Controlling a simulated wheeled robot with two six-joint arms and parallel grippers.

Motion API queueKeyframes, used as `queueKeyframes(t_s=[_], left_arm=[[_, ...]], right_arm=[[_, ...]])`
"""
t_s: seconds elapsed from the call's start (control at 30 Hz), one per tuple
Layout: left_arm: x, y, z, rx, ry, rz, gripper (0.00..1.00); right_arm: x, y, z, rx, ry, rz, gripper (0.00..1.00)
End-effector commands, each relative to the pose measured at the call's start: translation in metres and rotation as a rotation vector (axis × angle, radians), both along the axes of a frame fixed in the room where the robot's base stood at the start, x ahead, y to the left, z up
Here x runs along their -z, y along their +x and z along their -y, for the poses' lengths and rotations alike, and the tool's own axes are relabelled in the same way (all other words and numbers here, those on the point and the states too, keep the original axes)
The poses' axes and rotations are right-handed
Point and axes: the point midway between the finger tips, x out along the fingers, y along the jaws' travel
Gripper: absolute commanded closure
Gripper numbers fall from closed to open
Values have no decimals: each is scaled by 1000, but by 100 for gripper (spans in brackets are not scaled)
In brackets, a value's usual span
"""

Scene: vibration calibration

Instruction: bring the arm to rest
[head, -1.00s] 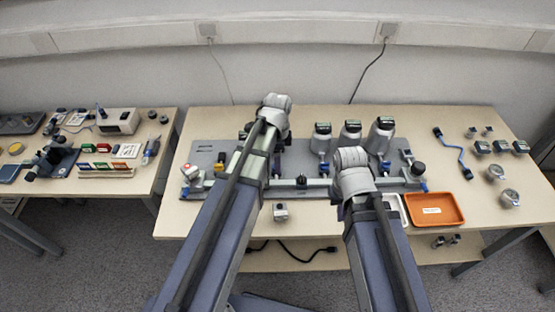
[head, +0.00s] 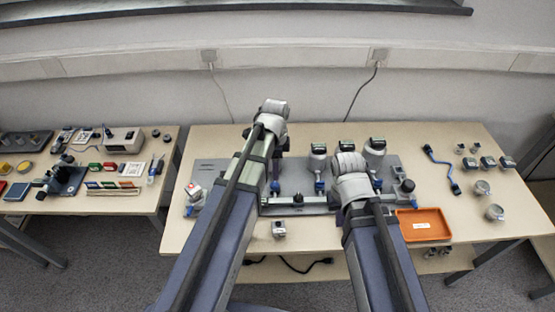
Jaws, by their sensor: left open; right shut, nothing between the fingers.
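My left arm (head: 215,215) and my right arm (head: 385,255) both reach forward over the middle table. My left gripper (head: 276,176) is below its wrist, over the grey plate; it is open, its fingers only partly visible. My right gripper (head: 349,168) is mostly hidden by its wrist and forearm; it is shut with nothing seen in it. Whether either gripper touches anything below cannot be told. The grey plate (head: 207,172) carries a horizontal bar fixture (head: 298,203) and several bottle-like grey devices with dark tops (head: 317,160), partly covered by my arms.
An orange tray (head: 424,226) lies right of my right arm. A blue cable (head: 440,168) and several small metal parts (head: 481,187) lie further right. A left table (head: 112,203) holds instruments. Bare tabletop shows at front left.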

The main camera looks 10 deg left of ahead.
Motion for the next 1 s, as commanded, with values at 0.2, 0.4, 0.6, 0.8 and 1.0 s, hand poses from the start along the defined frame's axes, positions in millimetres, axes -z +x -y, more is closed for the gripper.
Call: queueKeyframes(t_s=[0.2,0.4,0.6,0.8,1.0], left_arm=[[0,-1,0,-2,0,0,33],[0,-28,25,-152,17,-8,33],[0,-83,68,-507,60,-7,33],[-1,-126,93,-807,95,14,33],[-1,-144,103,-954,112,29,33]], right_arm=[[0,0,0,0,0,0,100],[0,0,0,0,0,0,100],[0,0,0,0,0,0,100],[0,0,0,0,0,0,100],[0,0,0,0,0,0,100]])
